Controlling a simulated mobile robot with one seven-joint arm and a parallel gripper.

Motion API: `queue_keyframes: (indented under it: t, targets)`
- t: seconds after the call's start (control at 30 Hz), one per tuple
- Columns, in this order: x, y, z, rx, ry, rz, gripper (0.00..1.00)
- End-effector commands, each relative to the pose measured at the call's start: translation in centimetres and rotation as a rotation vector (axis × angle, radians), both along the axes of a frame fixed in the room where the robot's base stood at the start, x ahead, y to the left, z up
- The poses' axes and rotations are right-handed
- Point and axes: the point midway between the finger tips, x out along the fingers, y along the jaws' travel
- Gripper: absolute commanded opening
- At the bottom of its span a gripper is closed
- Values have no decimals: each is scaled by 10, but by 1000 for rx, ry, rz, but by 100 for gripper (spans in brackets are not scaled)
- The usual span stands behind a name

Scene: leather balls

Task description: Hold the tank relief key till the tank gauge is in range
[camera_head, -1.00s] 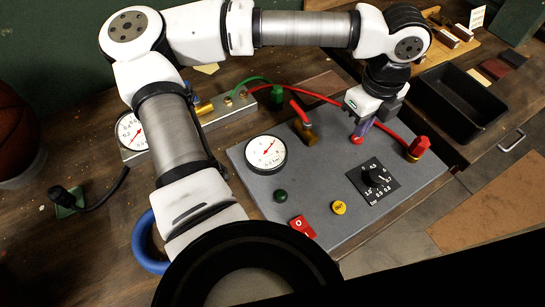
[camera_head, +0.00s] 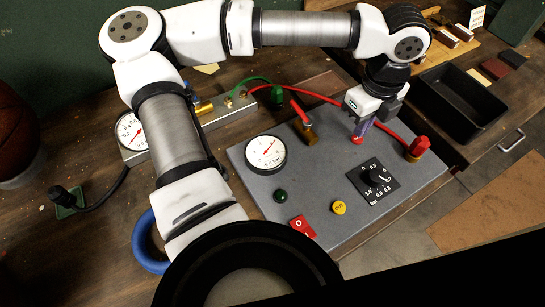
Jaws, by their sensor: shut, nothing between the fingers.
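My gripper (camera_head: 362,128) is shut and empty, pointing down at the back right of the grey panel. Its tip is at a small red part (camera_head: 357,140) on the panel, which it partly hides; I cannot tell whether they touch or whether this is the relief key. A round white gauge (camera_head: 266,154) with a red needle sits at the panel's left. A second gauge (camera_head: 131,131) stands on a metal block further left, partly hidden by my arm. Labels are too small to tell which is the tank gauge.
The grey panel (camera_head: 325,229) carries a black dial (camera_head: 374,180), a yellow button (camera_head: 339,208), a green lamp (camera_head: 281,196) and a red rocker switch (camera_head: 302,227). Red and green hoses run behind it. A black tray (camera_head: 459,105) stands at the right.

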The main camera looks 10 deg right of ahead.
Motion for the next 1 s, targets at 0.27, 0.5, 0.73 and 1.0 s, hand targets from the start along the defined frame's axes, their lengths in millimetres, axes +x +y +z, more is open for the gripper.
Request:
queue_keyframes:
  t: [0.27, 0.5, 0.73, 1.0]
  targets:
    - [0, 0, -6, 0, 0, 0, 0]
    - [0, 0, -12, 0, 0, 0, 0]
    - [0, 0, -18, 0, -1, 0, 0]
    - [0, 0, -20, 0, 0, 0, 0]
